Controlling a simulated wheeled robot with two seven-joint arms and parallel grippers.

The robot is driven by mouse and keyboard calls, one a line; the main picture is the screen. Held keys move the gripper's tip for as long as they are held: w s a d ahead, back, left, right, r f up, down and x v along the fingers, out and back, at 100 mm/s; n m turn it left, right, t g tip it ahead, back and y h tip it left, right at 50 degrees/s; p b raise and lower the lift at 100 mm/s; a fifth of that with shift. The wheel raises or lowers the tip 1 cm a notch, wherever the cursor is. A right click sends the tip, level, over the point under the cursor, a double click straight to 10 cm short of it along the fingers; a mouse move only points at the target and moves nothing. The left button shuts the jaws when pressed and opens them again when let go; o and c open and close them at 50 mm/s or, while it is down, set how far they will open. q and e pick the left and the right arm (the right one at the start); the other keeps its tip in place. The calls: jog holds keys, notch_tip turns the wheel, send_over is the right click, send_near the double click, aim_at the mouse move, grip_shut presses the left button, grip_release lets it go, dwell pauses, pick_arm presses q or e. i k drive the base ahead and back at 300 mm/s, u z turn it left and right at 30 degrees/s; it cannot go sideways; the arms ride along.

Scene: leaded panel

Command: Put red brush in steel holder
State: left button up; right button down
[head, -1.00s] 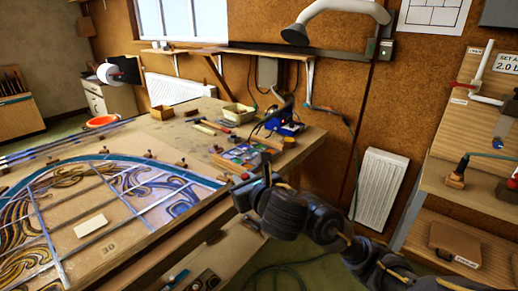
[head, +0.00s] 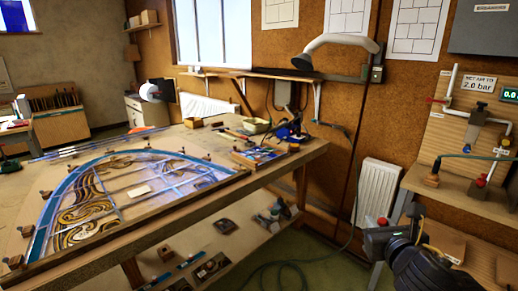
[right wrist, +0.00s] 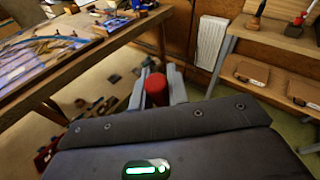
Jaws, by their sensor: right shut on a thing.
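My right gripper (head: 381,229) is in the lower right of the head view, in front of the white radiator and away from the bench. It is shut on the red brush (head: 383,221), of which only a red rounded end shows. In the right wrist view the red brush (right wrist: 156,88) stands between the two grey fingers of the gripper (right wrist: 157,95). The rest of it is hidden. I cannot make out the steel holder for certain in either view. My left gripper is not in view.
The workbench (head: 270,180) with the leaded panel (head: 120,195) is at left. A shelf bench (head: 460,187) at right carries upright tools and pipework. The white radiator (head: 377,195) is on the wall between. A hose (head: 290,265) lies on the open floor.

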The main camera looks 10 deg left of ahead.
aim_at(250, 145)
jog(key=z, duration=0.3)
jog(key=i, duration=1.35)
jog(key=u, duration=0.3)
jog(key=i, duration=1.25)
jog(key=u, duration=1.35)
jog(key=i, duration=0.55)
jog(key=u, duration=0.4)
